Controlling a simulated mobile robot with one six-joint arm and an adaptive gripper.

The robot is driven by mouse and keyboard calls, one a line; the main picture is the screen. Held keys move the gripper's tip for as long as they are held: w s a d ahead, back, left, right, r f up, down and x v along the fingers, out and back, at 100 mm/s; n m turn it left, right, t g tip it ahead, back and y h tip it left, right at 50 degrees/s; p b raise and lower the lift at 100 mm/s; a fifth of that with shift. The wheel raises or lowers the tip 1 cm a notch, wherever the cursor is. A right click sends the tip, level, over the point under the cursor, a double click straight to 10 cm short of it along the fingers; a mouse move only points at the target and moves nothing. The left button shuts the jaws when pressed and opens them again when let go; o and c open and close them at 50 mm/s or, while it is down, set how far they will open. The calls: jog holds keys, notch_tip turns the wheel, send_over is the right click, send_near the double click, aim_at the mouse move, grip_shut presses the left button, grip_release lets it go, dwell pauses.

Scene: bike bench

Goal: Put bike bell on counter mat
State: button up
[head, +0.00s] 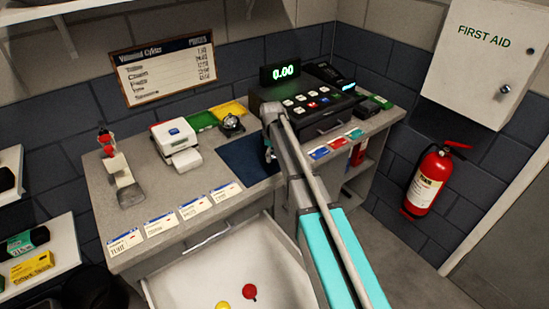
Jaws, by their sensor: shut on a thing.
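The counter mat (238,160) is a dark blue sheet lying on the grey counter, left of the cash register. My gripper (269,157) points down over the right part of the mat, partly hidden behind my own arm. It is shut on a small shiny thing, which appears to be the bike bell; its shape is mostly hidden. I cannot tell whether it touches the mat. A separate dark round thing with a shiny dome (231,124) stands on the counter behind the mat.
The cash register (308,100) stands right of the mat. A white card printer (175,138) stands to its left. Price cards (192,208) line the counter's front edge. An open drawer (185,285) below holds a yellow and a red ball. A fire extinguisher (427,183) hangs at right.

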jog(key=shift+f, duration=0.1)
dwell(0.3)
jog(key=o, duration=1)
notch_tip(320, 180, up, 12)
jog(key=p, duration=1.2)
jog(key=shift+s, duration=0.1)
dwell(0.4)
